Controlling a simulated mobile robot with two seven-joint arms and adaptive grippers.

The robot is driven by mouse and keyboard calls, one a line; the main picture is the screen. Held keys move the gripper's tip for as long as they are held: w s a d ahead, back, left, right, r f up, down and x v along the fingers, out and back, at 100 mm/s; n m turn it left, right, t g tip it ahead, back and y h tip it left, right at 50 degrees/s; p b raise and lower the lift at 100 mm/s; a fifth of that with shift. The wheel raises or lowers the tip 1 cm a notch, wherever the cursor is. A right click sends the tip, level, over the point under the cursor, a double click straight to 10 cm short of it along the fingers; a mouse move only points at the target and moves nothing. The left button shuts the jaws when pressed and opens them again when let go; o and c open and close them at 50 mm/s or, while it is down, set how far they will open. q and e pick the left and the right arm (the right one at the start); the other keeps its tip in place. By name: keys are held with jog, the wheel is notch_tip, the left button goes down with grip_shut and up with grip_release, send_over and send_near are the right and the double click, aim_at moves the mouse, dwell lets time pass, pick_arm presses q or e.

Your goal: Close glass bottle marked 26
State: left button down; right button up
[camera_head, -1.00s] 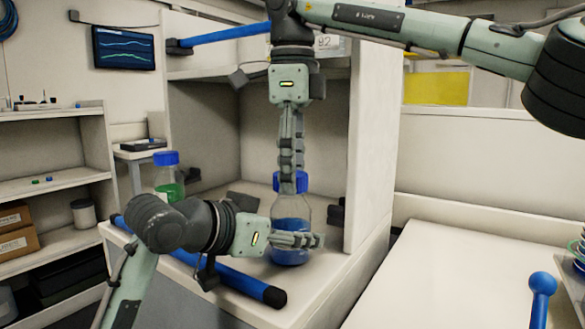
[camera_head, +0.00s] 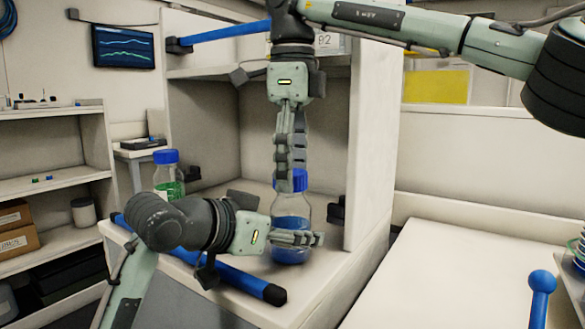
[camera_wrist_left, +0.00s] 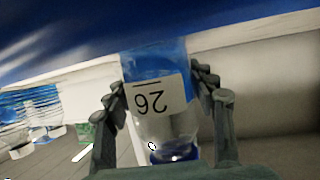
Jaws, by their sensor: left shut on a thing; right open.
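The glass bottle marked 26 (camera_head: 291,207) stands upright on the bench, with blue liquid inside. Its label, reading 26 upside down, shows in the left wrist view (camera_wrist_left: 153,97). My left gripper (camera_head: 316,239) is shut around the bottle's lower body; its fingers flank the bottle in the left wrist view (camera_wrist_left: 168,105). A blue cap (camera_head: 291,183) sits at the bottle's mouth; whether it is screwed tight I cannot tell. My right gripper (camera_head: 291,170) points straight down, open, with its fingertips at the cap's top. The fingers partly hide the cap.
Another blue-capped bottle with green liquid (camera_head: 168,178) stands at the left behind my left arm. A blue bar (camera_head: 232,277) runs along the bench's front. The cabinet's side wall (camera_head: 372,130) rises close to the right. The white table (camera_head: 430,275) at right has free room.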

jog(key=shift+r, duration=0.15)
notch_tip(320, 180, up, 7)
jog(key=shift+r, duration=0.15)
pick_arm(q)
jog(key=shift+c, duration=2.3)
grip_release()
jog(key=v, duration=1.2)
jog(key=shift+r, duration=0.15)
